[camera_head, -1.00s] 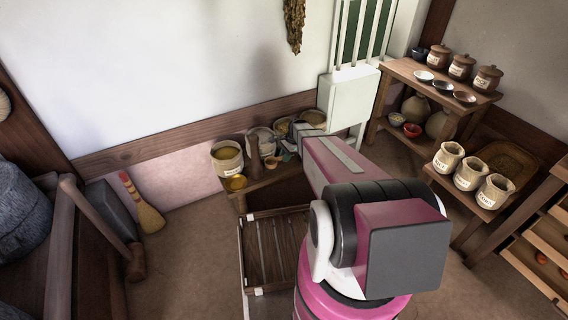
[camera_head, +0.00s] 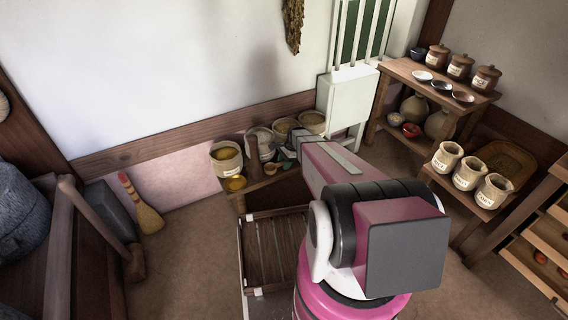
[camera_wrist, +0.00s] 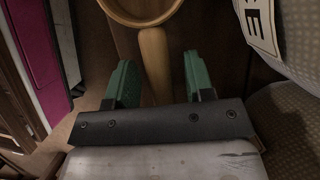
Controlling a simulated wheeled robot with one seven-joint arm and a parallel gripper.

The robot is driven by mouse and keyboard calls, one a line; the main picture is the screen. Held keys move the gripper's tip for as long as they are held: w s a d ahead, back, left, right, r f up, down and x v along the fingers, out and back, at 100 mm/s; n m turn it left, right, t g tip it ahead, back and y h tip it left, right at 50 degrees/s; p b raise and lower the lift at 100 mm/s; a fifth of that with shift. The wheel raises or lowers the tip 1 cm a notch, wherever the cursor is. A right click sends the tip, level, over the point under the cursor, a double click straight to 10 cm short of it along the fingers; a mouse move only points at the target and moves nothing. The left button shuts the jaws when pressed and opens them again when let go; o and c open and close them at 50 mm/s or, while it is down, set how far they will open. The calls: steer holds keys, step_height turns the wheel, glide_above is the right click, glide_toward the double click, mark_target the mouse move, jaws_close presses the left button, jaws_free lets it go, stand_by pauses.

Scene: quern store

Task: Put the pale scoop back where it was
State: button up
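The pale wooden scoop (camera_wrist: 154,48) shows in the wrist view, its round bowl at the top edge and its handle running down towards me. My gripper (camera_wrist: 159,62) has two green fingers spread apart, one on each side of the handle, with a gap on both sides. I cannot tell whether the handle is at fingertip depth or below. In the head view the scoop (camera_head: 271,168) is a small spot at the low bench (camera_head: 285,183), beside the jars. My arm hides the bench's right part.
A jar with a dark letter label (camera_wrist: 285,30) stands close to the right finger. A slatted crate (camera_head: 272,250) is in front. A shelf with labelled pots (camera_head: 468,172) stands at right.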

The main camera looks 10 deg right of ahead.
steer(key=v, duration=1.2)
steer(key=s+a+r+n+h, duration=0.1)
steer(key=s+r+n, duration=0.3)
steer(key=s, duration=0.3)
steer(key=s+a+r+n+t+h, duration=0.1)
steer(key=s+r+n, duration=0.3)
steer(key=s, duration=0.4)
steer(key=s+a+r+n+h, duration=0.2)
steer(key=s+r+n, duration=0.3)
steer(key=s+n, duration=0.1)
steer(key=shift+s, duration=0.85)
steer(key=shift+a, duration=0.15)
